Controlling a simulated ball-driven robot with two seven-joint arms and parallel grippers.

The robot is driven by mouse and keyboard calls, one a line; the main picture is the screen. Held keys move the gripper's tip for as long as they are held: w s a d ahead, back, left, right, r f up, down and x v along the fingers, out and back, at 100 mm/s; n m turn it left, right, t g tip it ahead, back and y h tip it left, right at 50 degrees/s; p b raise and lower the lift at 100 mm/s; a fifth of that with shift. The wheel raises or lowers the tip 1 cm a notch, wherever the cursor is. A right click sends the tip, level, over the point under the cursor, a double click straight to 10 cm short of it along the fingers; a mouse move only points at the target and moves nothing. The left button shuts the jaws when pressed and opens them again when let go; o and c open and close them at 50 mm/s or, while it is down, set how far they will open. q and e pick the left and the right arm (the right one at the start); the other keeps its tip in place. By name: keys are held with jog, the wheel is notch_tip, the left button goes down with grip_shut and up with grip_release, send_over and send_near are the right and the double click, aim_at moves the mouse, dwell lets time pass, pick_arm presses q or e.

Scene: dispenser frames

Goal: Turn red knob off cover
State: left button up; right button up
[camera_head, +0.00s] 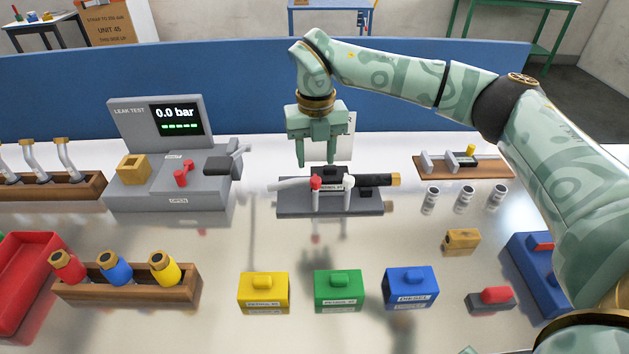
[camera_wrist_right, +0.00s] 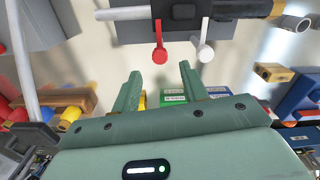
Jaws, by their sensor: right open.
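A red knob (camera_head: 316,183) sits on the front of a fixture with a grey base plate (camera_head: 290,209) in the middle of the table. The red knob (camera_wrist_right: 160,56) also shows in the right wrist view, at the end of a red stem, with a white knob (camera_wrist_right: 206,53) to its right. The fixture carries a silver tube to the left and a black cylinder (camera_head: 372,180) with a brass end to the right. Which part is the cover, I cannot tell. My right gripper (camera_head: 322,162) points down above and behind the knob, open and empty, with fingers apart. My left gripper is out of view.
A grey leak test station (camera_head: 165,195) with a red handle stands left. Yellow (camera_head: 263,291), green (camera_head: 338,291) and blue (camera_head: 410,287) blocks stand in front. A wooden rack (camera_head: 130,290) holds coloured nozzles. A blue panel (camera_head: 230,90) closes the back.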

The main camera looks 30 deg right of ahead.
aim_at(316, 179)
notch_tip(316, 179, down, 7)
jog(key=shift+r+b, duration=0.2)
jog(key=shift+b, duration=0.4)
grip_shut()
